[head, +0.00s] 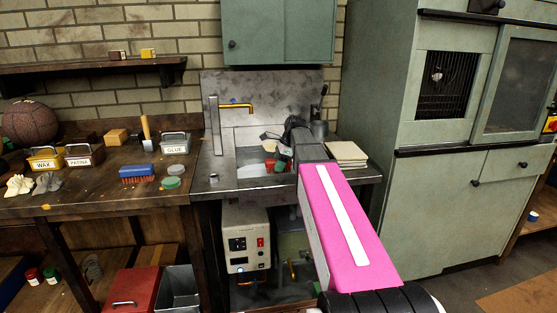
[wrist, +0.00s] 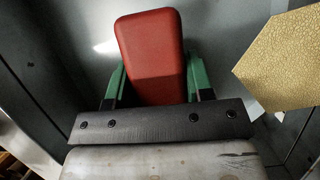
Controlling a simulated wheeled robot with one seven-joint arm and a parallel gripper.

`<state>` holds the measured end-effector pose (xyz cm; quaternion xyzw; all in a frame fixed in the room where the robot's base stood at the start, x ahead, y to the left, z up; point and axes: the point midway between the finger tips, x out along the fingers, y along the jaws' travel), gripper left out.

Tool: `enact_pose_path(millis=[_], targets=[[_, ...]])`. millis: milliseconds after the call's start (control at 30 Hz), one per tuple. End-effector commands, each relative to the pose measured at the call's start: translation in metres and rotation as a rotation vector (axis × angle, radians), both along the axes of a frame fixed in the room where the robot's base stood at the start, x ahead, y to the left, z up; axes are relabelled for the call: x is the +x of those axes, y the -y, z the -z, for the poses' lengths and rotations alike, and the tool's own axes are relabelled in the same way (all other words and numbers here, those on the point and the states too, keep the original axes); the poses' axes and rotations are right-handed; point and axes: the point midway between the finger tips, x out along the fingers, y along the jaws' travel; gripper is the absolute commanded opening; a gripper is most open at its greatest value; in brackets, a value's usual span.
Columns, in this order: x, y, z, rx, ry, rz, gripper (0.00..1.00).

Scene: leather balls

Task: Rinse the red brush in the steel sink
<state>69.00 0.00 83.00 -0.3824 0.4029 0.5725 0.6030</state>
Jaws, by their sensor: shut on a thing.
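The red brush (wrist: 152,50) is held between the green fingertips of my gripper (wrist: 155,78) in the wrist view. Only its smooth red face shows; I cannot see its bristles. In the head view a bit of the red brush (head: 271,163) shows inside the steel sink (head: 246,146), with my gripper (head: 279,166) over the basin. My pink arm reaches in from the front and hides part of the sink. The brass tap (head: 236,105) is at the back left of the basin; I cannot tell whether water runs.
A yellow textured piece (wrist: 284,62) lies close right of my gripper. Folded cream cloths (head: 347,153) lie right of the sink. A blue brush (head: 136,171), tins and a glue caddy (head: 175,146) stand on the left bench. A green cabinet (head: 375,110) rises at right.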

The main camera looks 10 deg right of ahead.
Motion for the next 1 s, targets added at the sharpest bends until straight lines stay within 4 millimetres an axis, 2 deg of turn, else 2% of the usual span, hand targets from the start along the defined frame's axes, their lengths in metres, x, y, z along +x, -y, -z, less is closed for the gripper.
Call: enact_pose_path(millis=[200,500,1000], targets=[[0.0,0.0,0.019,0.0,0.0,0.0,0.29],[0.0,0.0,0.038,0.0,0.0,0.0,0.29],[0.0,0.0,0.042,0.0,0.0,0.0,0.29]])
